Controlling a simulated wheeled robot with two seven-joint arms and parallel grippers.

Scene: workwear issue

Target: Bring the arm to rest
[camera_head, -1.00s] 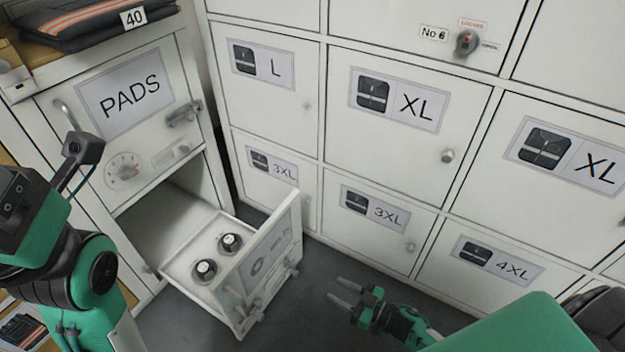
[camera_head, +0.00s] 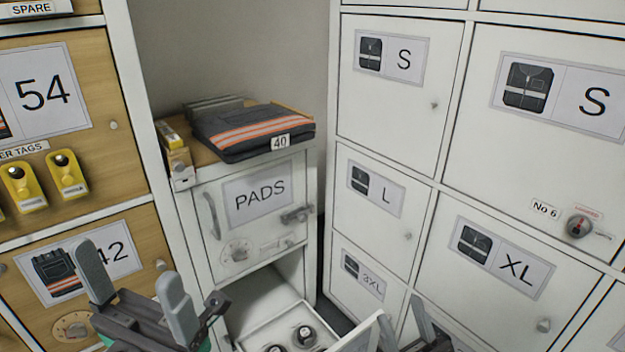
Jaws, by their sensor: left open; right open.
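My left gripper (camera_head: 135,290) is in the lower left, with its two pale grey fingers pointing up and spread apart. It is open and nothing is between the fingers. It shows in front of the wooden locker door marked 42 (camera_head: 112,256). My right gripper (camera_head: 404,326) shows at the bottom edge, right of the open drawer's front. Its fingers are apart and look empty. Most of it and of its arm is cut off by the frame.
The drawer (camera_head: 262,334) under the PADS door (camera_head: 256,204) stands open, with dark round-topped items (camera_head: 304,336) inside. A folded dark garment tagged 40 (camera_head: 250,128) lies on that cabinet. White lockers (camera_head: 384,192) fill the right. Yellow tags (camera_head: 67,174) hang at left.

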